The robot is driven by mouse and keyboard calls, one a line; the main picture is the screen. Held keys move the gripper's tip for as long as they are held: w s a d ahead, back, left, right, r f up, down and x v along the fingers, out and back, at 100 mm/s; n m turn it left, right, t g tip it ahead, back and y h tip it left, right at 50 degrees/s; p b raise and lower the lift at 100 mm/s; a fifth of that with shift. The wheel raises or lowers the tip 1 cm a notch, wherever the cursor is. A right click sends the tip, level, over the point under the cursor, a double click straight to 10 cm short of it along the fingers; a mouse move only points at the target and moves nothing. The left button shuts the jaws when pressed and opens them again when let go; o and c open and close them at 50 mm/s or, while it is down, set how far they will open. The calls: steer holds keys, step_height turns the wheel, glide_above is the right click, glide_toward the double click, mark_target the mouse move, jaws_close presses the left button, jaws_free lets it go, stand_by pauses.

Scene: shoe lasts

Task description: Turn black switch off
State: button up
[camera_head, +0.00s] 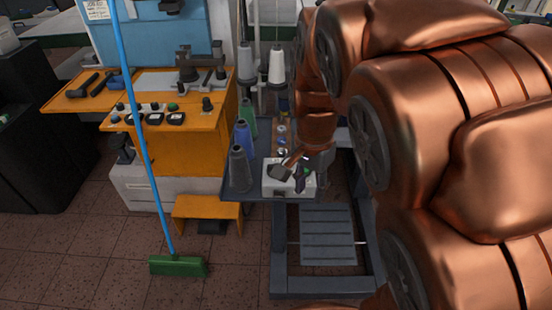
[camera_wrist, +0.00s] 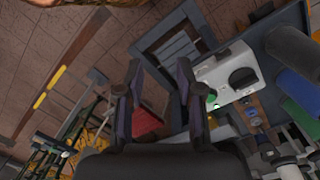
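The white switch box (camera_head: 276,190) sits at the front of the dark machine table in the head view. My gripper (camera_head: 289,175) is in front of this box there and hides most of its top. In the wrist view the white box (camera_wrist: 226,70) lies right of my gripper (camera_wrist: 159,68). The black switch (camera_wrist: 243,77) is a round knob on the box's face, with a green button (camera_wrist: 211,101) beside it. My fingers are spread apart with nothing between them. The right finger is nearest the box; I cannot tell whether it touches. The switch's on or off setting is not readable.
An orange machine (camera_head: 190,150) is further left. A blue-handled broom (camera_head: 178,265) stands in front of it. Tiled floor is open at front left.

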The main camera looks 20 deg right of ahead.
steer(key=w+m, duration=0.3)
steer(key=w, duration=0.3)
steer(key=w+f+m+p, duration=0.1)
steer(key=w+m, duration=0.2)
steer(key=w, duration=0.3)
steer(key=w+a+f+m, duration=0.1)
steer(key=w+m, duration=0.3)
steer(key=w, duration=0.2)
steer(key=shift+w+a+f+t+p, duration=0.1)
steer(key=shift+f+t+p, duration=0.05)
steer(key=shift+t+p, duration=0.25)
steer(key=shift+w+a+f, duration=0.15)
steer(key=shift+w+f, duration=0.15)
steer(key=shift+f, duration=0.05)
steer(key=shift+f+p, duration=1.25)
steer(key=shift+f, duration=2.5)
steer(key=shift+c, duration=0.2)
jaws_close()
